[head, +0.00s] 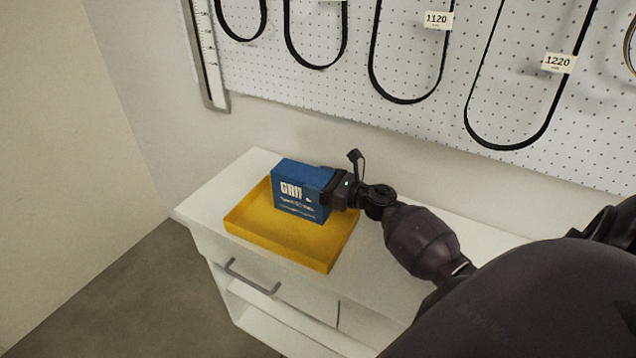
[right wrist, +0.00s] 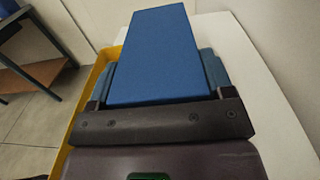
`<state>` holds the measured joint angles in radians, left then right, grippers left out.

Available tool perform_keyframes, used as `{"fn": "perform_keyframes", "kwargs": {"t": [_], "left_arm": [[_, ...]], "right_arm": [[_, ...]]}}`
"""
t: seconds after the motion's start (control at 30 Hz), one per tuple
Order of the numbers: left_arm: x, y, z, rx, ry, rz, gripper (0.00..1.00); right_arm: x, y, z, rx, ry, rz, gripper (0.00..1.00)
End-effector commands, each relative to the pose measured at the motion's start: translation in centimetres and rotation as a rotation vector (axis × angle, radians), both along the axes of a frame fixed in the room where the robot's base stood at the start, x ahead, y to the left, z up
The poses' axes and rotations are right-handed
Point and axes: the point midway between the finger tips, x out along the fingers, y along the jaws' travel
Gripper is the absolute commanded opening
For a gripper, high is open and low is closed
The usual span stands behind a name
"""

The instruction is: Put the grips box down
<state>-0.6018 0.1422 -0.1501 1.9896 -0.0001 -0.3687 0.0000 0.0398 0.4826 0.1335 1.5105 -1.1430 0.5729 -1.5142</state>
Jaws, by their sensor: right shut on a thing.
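The grips box (head: 299,189) is blue with white lettering and stands at the back part of a yellow tray (head: 290,249). My right gripper (head: 335,188) is shut on the box from its right side. In the right wrist view the blue box (right wrist: 155,55) fills the space between the fingers (right wrist: 158,95), with the yellow tray's edge (right wrist: 88,105) to its left. I cannot tell whether the box's underside touches the tray floor. My left gripper is not in view.
The tray lies on a white cabinet top (head: 229,187) with a drawer handle (head: 251,277) below. A pegboard (head: 330,85) with hanging black belts (head: 372,60) stands behind. The cabinet top left of the tray is clear.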

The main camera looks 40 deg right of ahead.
Motion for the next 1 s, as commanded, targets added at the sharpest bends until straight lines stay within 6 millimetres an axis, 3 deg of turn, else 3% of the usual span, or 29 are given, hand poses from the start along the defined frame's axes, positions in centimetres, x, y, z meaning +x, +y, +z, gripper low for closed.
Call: {"fn": "perform_keyframes", "kwargs": {"t": [0.13,0.17,0.33,0.67,1.0], "left_arm": [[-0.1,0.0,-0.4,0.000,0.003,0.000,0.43],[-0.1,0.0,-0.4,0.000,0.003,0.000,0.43],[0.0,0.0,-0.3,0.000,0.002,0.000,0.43],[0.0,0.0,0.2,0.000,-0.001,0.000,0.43],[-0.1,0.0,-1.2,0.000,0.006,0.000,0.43]], "right_arm": [[0.0,0.0,-0.3,0.000,-0.001,0.000,0.43],[0.0,0.0,-0.3,0.000,0.001,0.000,0.76],[0.0,0.0,-0.2,0.000,0.000,0.000,1.00],[0.0,0.0,0.2,0.000,0.000,0.000,1.00],[-5.3,-2.5,-0.3,-0.002,0.005,-0.002,1.00]]}}
